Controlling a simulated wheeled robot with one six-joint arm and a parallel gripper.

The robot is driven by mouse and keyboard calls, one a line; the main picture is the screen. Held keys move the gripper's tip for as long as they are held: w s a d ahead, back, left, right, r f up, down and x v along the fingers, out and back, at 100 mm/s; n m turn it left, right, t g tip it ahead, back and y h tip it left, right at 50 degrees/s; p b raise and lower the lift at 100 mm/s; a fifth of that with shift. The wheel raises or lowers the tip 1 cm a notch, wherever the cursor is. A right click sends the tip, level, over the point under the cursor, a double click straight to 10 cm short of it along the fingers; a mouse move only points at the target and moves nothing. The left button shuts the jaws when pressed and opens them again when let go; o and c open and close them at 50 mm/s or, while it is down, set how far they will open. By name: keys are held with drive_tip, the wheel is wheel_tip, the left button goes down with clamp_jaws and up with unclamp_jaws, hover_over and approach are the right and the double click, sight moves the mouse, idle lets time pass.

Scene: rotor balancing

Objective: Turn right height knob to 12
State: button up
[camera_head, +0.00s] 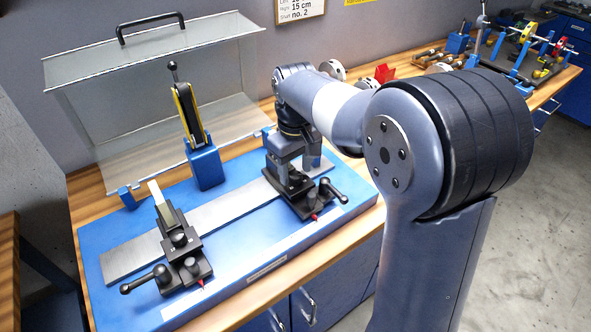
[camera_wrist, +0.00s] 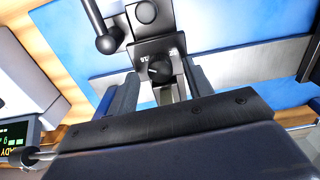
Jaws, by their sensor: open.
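The right support (camera_head: 310,203) is a black block with a side lever on the balancing stand's grey rail. Its height knob (camera_wrist: 160,70) is dark and round and sits on a plate with small pale marks. I cannot read its setting. My gripper (camera_head: 297,168) points down over the right support and hides most of the knob in the head view. In the wrist view my gripper (camera_wrist: 160,84) is open, with one finger on each side of the knob. I cannot tell whether the fingers touch it. The left support (camera_head: 182,255) stands at the rail's left end.
The blue base (camera_head: 115,275) carries a yellow-black upright device (camera_head: 190,112) behind the rail. A clear hinged cover (camera_head: 150,70) stands open at the back. A display (camera_wrist: 18,138) shows at lower left in the wrist view. Other tools lie on the bench at right.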

drive_tip(key=shift+f, duration=0.45)
drive_tip(key=shift+c, duration=0.2)
drive_tip(key=c, duration=1)
drive_tip(key=shift+o, duration=0.2)
drive_tip(key=shift+r+m, duration=0.1)
drive_tip(key=shift+m, duration=0.2)
drive_tip(key=shift+m+p, duration=0.6)
drive_tip(key=shift+m, duration=0.3)
drive_tip(key=shift+m+p, duration=0.55)
drive_tip(key=shift+m, duration=1.15)
